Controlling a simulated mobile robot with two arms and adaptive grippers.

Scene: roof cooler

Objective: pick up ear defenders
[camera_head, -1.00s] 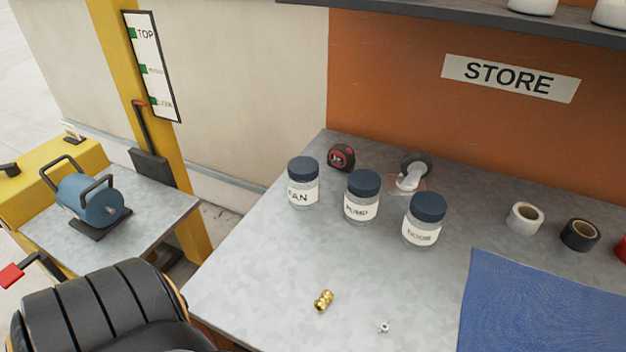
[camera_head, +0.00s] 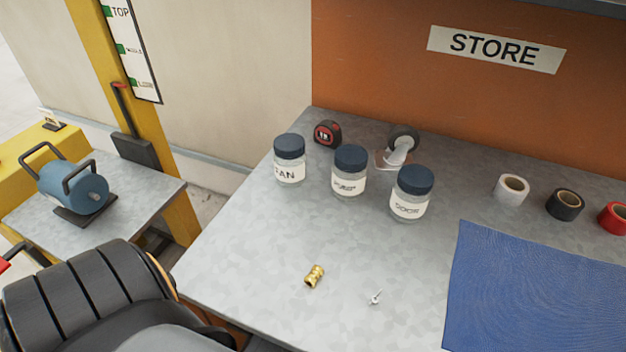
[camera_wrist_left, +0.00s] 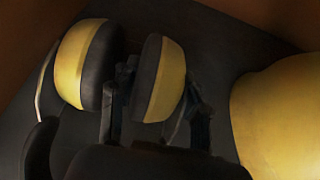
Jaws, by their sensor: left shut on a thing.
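The ear defenders (camera_wrist_left: 72,62) show in the left wrist view as two yellow cups with dark cushions and thin pale wire at the sides. They are inside a dim, dark-floored space with brown walls. My left gripper (camera_wrist_left: 155,105) has its dark fingers on either side of the right-hand cup and is shut on it. The fingers' contact with the cup is partly in shadow. The head view does not show the ear defenders or either gripper; only my dark arm shows at its lower left.
A large yellow rounded object (camera_wrist_left: 280,115) lies right of the ear defenders. In the head view, a grey bench (camera_head: 240,245) holds lidded jars (camera_head: 349,172), a brass fitting (camera_head: 314,276), tape rolls (camera_head: 511,190) and a blue mat (camera_head: 540,290). A blue motor-like unit (camera_head: 75,188) stands at left.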

